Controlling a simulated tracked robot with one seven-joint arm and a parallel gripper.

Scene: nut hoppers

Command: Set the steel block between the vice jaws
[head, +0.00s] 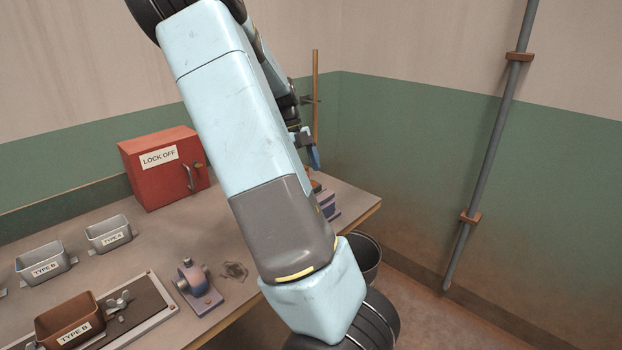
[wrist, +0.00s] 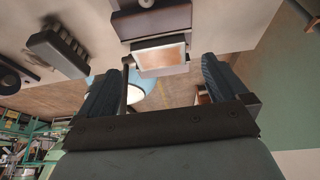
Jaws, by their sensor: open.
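My gripper (head: 314,157) hangs over the far right end of the bench in the head view, partly hidden behind my arm. In the wrist view my gripper (wrist: 160,65) is open, its two dark fingers apart. A block-like piece with a pale rim and brownish face (wrist: 160,57) shows between and beyond the fingertips; it may be the steel block, and I see no finger touching it. A dark body with a round knob (wrist: 150,22) lies just past it, perhaps part of the vice. In the head view a bluish vice-like fixture (head: 329,204) is mostly hidden by my arm.
The bench holds a red LOCK OFF box (head: 165,168), grey bins (head: 45,262), a brown TYPE B bin (head: 68,319) and a blue-purple fixture (head: 197,284). An upright rod (head: 315,90) stands behind my gripper.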

